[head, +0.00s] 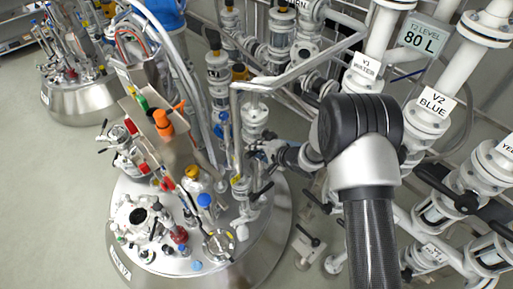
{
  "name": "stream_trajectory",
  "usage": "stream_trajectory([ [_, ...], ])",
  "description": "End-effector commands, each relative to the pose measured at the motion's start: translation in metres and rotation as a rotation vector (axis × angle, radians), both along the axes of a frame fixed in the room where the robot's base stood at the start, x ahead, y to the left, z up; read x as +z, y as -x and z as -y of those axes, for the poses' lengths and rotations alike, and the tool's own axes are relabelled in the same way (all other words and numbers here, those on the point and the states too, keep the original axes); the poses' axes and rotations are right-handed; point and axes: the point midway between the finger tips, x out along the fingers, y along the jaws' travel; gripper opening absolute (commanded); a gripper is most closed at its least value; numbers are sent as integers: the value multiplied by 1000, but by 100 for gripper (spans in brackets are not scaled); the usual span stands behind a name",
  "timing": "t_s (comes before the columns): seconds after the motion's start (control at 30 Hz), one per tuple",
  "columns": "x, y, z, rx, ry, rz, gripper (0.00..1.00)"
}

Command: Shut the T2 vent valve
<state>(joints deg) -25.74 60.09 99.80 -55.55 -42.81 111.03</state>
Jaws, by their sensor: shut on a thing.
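My gripper (264,150) is at the end of my arm, which reaches in from the right over the steel vessel (262,243). Its fingers are small in view and closed on a valve handle beside a white vertical pipe fitting (255,117). The handle is mostly hidden by the fingers, and its angle cannot be made out. I cannot read a vent label on it. Just below the gripper, a white valve (243,206) with a black lever (263,190) stands on the vessel lid. The lettering on the vessel's front rim is only partly legible.
A grey pipe (300,66) bends over close to my gripper. Another vessel (88,100) is at upper left. Floor at left is clear.

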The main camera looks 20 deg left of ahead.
Motion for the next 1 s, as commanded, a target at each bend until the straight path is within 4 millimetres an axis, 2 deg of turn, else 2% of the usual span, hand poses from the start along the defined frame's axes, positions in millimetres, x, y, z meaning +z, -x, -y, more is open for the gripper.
stream_trajectory([
  [0.27,4,-2,-1,-3,-8,4,0],
  [0.3,4,-2,-1,-3,-8,4,20],
  [0.57,2,-2,-1,-2,-4,3,38],
  [0.87,1,-1,0,-2,-1,2,39],
  [1.0,6,1,6,-3,-1,2,39],
])
